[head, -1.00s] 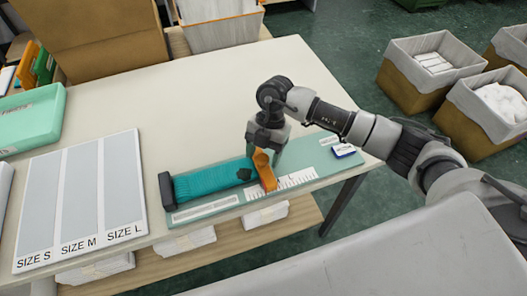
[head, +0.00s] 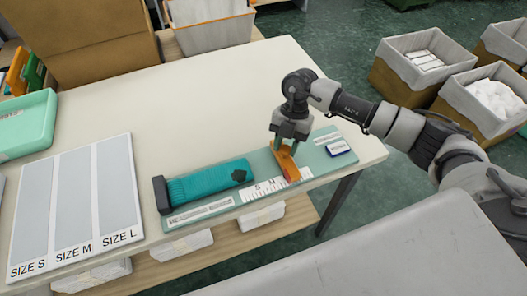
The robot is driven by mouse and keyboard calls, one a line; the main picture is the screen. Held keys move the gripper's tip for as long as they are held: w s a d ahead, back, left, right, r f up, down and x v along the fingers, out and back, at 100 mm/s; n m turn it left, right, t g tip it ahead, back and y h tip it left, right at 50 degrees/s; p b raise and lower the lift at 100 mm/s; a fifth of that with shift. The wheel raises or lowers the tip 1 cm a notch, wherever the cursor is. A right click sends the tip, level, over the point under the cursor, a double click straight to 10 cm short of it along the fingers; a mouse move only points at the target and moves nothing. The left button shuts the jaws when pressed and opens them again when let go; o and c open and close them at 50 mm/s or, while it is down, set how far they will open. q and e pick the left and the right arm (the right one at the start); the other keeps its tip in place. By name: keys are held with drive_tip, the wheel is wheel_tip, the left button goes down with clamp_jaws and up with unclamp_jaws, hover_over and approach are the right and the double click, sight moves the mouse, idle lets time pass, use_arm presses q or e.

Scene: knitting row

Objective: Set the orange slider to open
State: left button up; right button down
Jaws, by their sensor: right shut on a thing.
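The orange slider (head: 291,163) sits on the green measuring board (head: 258,173), to the right of the teal knitted piece (head: 210,182) and apart from it. The slider stands over the white printed scale (head: 262,190), near its right end. My right gripper (head: 286,147) is shut on the top of the orange slider from above. The teal piece lies flat on the board, its left end against a dark block (head: 161,194). A dark patch shows near its right end. My left gripper is not in view.
The table (head: 200,118) behind the board is clear. Lined bins (head: 425,62) stand on the floor at right.

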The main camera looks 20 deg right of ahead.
drive_tip(key=d, duration=0.6)
drive_tip(key=shift+w+d+b, duration=0.15)
drive_tip(key=shift+d+b, duration=0.1)
drive_tip(key=shift+b, duration=0.05)
drive_tip(key=shift+r, duration=0.1)
drive_tip(key=c, duration=1.2)
unclamp_jaws()
drive_tip(key=o, duration=0.4)
drive_tip(key=shift+d, duration=0.15)
drive_tip(key=shift+o, duration=0.2)
drive_tip(key=shift+r, duration=0.15)
drive_tip(key=b+v, duration=0.2)
drive_tip(key=v, duration=0.8)
drive_tip(key=shift+r, duration=0.2)
